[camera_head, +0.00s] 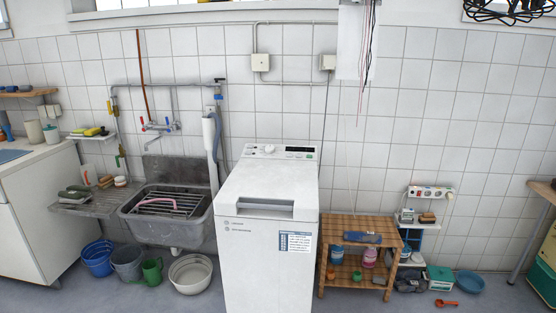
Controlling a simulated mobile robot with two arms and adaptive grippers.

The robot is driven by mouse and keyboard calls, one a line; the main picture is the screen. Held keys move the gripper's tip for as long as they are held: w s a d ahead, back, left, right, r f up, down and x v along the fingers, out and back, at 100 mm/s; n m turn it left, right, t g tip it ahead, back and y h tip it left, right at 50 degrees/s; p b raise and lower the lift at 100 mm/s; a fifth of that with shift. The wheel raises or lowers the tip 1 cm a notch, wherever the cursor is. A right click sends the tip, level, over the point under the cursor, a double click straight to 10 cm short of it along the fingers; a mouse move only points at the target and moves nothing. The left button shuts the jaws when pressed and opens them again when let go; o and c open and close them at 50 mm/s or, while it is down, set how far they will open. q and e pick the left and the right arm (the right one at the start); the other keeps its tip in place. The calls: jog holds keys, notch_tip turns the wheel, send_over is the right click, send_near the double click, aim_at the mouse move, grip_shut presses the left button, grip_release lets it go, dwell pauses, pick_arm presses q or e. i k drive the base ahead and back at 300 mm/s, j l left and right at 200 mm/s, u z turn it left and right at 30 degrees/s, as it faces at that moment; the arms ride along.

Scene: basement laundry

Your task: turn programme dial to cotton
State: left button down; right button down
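A white top-loading washing machine (266,230) stands upright in the middle of the head view, against the tiled wall. Its lid is down. The control panel (281,152) runs along the top rear edge. A round white programme dial (269,149) sits on the left half of the panel, and a dark display (300,149) is on the right half. The dial's markings are too small to read, so I cannot tell its setting. Neither of my grippers shows in this view.
A grey sink (168,229) with pipes is left of the machine; buckets (97,258) and a white basin (190,274) are on the floor below. A wooden shelf stand (330,231) is close on the right. The floor in front right is mostly clear, apart from an orange scoop (446,303).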

aim_at(269, 148)
jog(key=i+j+u, duration=0.15)
jog(key=i+j, duration=0.25)
jog(key=i+j+u, duration=0.15)
jog(key=i+j, duration=0.15)
jog(key=i, duration=0.3)
jog(key=i+j+u, duration=0.2)
jog(key=i, duration=0.35)
jog(key=j, duration=0.1)
